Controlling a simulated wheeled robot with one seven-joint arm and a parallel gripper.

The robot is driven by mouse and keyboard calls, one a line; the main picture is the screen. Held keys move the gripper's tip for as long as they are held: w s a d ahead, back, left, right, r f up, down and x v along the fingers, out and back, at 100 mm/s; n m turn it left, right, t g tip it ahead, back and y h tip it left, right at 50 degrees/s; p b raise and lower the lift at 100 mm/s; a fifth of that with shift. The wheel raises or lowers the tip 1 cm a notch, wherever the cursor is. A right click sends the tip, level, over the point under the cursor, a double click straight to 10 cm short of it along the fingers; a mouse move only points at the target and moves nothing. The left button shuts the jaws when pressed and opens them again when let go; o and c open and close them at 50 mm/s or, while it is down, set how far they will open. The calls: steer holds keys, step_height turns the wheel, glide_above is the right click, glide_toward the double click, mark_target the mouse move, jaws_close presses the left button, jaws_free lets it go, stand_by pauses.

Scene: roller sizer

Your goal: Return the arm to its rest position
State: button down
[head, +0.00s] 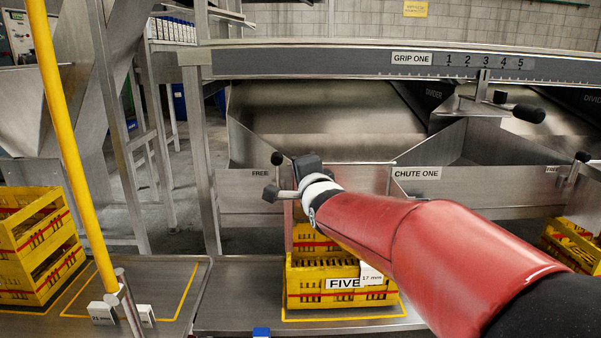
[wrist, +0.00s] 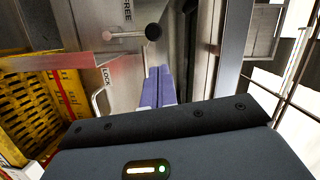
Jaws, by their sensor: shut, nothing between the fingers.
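My red arm reaches from the lower right of the head view to the front of the chutes. The dark end of my gripper (head: 308,166) is by the latch between the FREE label and the CHUTE ONE label (head: 417,173). Its fingers cannot be made out there. In the wrist view the two bluish-purple fingers of my gripper (wrist: 158,72) lie side by side, shut and empty. They point along a metal panel, below and beside a black knob (wrist: 153,32). Whether they touch the panel cannot be told.
Yellow crates marked FIVE (head: 343,283) stand beneath my forearm. More yellow crates (head: 38,245) are stacked at left behind a yellow post (head: 72,150). A LOCK label (wrist: 106,78) and a handle (wrist: 98,103) are close on the left in the wrist view. A lever with a black knob (head: 528,113) juts out at upper right.

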steer(key=s+d+f+n+g+h+p, duration=0.1)
steer(key=s+d+f+n+g+p, duration=0.1)
steer(key=s, duration=0.9)
steer(key=s+d+f+n+g+h+p, duration=0.1)
steer(key=s+d+f+n+g+p, duration=0.2)
steer(key=s, duration=0.9)
steer(key=s+d+f+n+g+h+p, duration=0.1)
steer(key=s+d+f+n+g+p, duration=0.1)
steer(key=s+d+n+g+p, duration=0.3)
steer(key=s+d+n+g, duration=0.1)
steer(key=s+n, duration=0.2)
steer(key=s, duration=0.4)
steer(key=shift+f+n+g+h, duration=0.2)
steer(key=shift+n+g+h, duration=0.1)
steer(key=shift+n, duration=0.1)
